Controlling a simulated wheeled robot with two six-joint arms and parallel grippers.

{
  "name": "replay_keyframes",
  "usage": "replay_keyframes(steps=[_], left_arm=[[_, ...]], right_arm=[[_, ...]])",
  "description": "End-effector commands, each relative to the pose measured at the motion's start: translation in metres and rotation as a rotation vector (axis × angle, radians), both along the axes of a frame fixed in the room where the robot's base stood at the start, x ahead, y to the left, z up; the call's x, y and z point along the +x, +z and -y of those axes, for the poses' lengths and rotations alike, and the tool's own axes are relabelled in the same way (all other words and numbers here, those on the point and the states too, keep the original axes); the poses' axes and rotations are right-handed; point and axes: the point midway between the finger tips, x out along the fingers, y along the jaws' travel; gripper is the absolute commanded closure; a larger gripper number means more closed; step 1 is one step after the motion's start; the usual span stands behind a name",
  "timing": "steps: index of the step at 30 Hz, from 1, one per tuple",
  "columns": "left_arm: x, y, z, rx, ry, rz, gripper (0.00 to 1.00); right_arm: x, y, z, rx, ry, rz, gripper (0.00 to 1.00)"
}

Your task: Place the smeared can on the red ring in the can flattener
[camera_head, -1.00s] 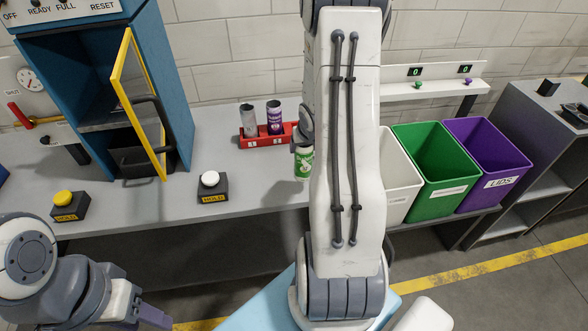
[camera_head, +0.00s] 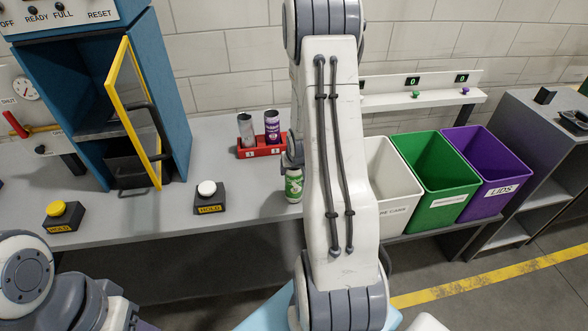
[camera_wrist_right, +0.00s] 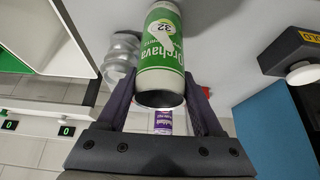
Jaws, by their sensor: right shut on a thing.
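My right gripper (camera_head: 290,160) is shut on a green-and-white can (camera_head: 293,186) and holds it upright by its upper part in the head view, by the bench's front edge. In the right wrist view the can (camera_wrist_right: 163,60) sits between the two fingers of the gripper (camera_wrist_right: 160,104). A pale streak crosses its green label. My forearm hides part of the bench. A blue cabinet (camera_head: 172,90) stands at left with its yellow-framed door (camera_head: 132,110) open. No red ring shows. Only a small edge of my left gripper (camera_head: 143,326) shows at the bottom.
A red rack (camera_head: 262,151) holds a grey can (camera_head: 246,128) and a purple can (camera_head: 272,126). A white-button box (camera_head: 209,197) and a yellow-button box (camera_head: 60,215) stand on the bench. White, green (camera_head: 432,172) and purple (camera_head: 487,170) bins stand at right.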

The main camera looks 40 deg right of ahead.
Motion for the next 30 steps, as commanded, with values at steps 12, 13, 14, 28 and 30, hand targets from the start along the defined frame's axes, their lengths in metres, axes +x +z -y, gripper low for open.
replay_keyframes(steps=[12, 13, 14, 28, 30], left_arm=[[0.000, 0.000, 0.000, 0.000, 0.000, 0.000, 0.50], [0.000, 0.002, 0.000, 0.000, 0.000, 0.000, 0.50], [0.000, 0.003, 0.000, 0.000, 0.000, 0.000, 0.50], [0.000, 0.014, 0.000, 0.000, -0.001, 0.000, 0.50], [0.000, 0.018, 0.000, 0.000, -0.002, 0.000, 0.50]], right_arm=[[0.000, 0.001, 0.000, 0.000, 0.000, 0.000, 0.02], [0.000, 0.002, 0.000, 0.000, 0.000, 0.000, 0.02], [0.000, 0.004, 0.000, 0.000, 0.000, 0.000, 0.02], [-0.034, 0.078, -0.021, -0.001, 0.001, 0.001, 0.02], [-0.040, 0.088, -0.024, -0.001, 0.000, 0.002, 0.02]])
